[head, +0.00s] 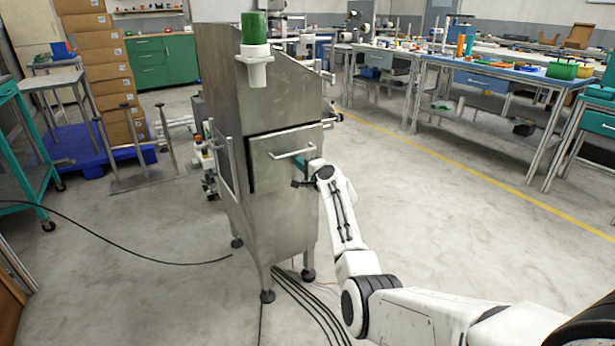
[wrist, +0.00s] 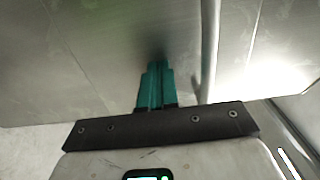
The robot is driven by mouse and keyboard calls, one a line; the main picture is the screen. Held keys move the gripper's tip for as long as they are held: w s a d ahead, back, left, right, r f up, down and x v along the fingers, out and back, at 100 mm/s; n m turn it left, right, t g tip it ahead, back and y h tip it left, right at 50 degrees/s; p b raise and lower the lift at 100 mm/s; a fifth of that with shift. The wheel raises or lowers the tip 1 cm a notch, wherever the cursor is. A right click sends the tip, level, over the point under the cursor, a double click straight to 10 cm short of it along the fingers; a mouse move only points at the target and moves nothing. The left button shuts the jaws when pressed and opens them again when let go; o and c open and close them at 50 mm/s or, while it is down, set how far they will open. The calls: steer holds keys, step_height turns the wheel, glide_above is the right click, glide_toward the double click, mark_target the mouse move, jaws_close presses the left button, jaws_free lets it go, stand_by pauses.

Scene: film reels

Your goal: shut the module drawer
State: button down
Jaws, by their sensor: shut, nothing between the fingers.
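The module drawer (head: 270,176) is a brushed metal front on the upright steel cabinet, with a bar handle (head: 292,152) across its upper part. A dark gap runs down its left edge, so it looks slightly out from the cabinet; how far I cannot tell. My gripper (head: 303,166) is at the drawer's right side, just below the handle. In the wrist view its teal fingers (wrist: 155,70) are shut together and empty, with the tips at or very close to the metal face (wrist: 100,60). The handle bar (wrist: 209,50) shows just right of them. Contact is unclear.
The cabinet (head: 222,90) stands on legs, with a green-topped white fitting (head: 255,50) above the drawer. Black cables (head: 305,300) lie on the floor below. Workbenches (head: 480,75) stand at right and stacked boxes (head: 95,60) at left. Floor right of the cabinet is open.

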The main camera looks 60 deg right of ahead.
steer(key=shift+w+d+r, duration=0.15)
steer(key=shift+w, duration=0.3)
steer(key=shift+w+d+r, duration=0.1)
steer(key=shift+w+d, duration=0.05)
steer(key=shift+w, duration=0.25)
steer(key=shift+w+r, duration=0.1)
